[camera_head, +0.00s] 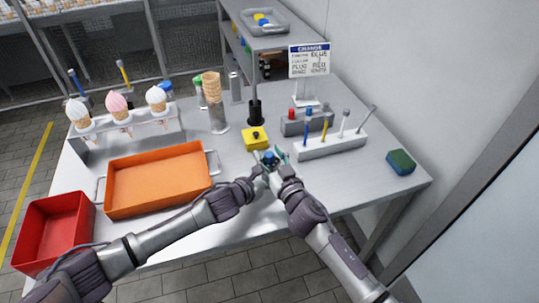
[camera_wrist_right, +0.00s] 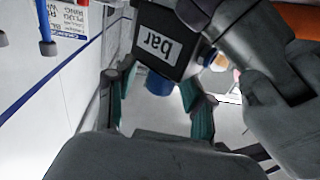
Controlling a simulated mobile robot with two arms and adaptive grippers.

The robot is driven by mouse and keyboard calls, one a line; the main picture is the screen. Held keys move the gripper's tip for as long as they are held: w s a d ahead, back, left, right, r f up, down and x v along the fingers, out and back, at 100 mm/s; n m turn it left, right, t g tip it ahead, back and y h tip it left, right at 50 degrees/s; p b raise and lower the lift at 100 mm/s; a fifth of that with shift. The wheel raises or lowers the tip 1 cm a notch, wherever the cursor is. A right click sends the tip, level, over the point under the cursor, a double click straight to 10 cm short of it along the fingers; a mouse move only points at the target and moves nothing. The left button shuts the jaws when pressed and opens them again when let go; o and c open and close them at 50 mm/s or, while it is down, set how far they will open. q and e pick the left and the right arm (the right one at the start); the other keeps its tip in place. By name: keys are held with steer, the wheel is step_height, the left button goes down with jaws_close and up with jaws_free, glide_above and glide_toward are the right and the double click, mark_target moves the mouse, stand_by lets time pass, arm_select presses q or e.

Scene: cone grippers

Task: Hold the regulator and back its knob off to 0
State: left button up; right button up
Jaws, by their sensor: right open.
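The regulator (camera_wrist_right: 170,38) is a dark box with a white "bar" label, upside down in the right wrist view. Its blue knob (camera_wrist_right: 159,84) points toward my right gripper (camera_wrist_right: 161,108), which is open with a teal finger on either side of the knob. I cannot tell whether the fingers touch it. In the head view the blue knob (camera_head: 269,156) shows small between both grippers. My left gripper (camera_head: 256,169) is at the regulator's side and appears shut on it; its fingertips are mostly hidden. The dial and the knob's setting are not visible.
A yellow box with a black button (camera_head: 256,138) stands just behind the grippers. A white rack (camera_head: 330,145) with several tools is to the right, a green-blue sponge (camera_head: 401,161) farther right. An orange tray (camera_head: 158,182) and red bin (camera_head: 53,232) are left. A sign (camera_head: 309,62) stands behind.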

steer(key=v, duration=1.2)
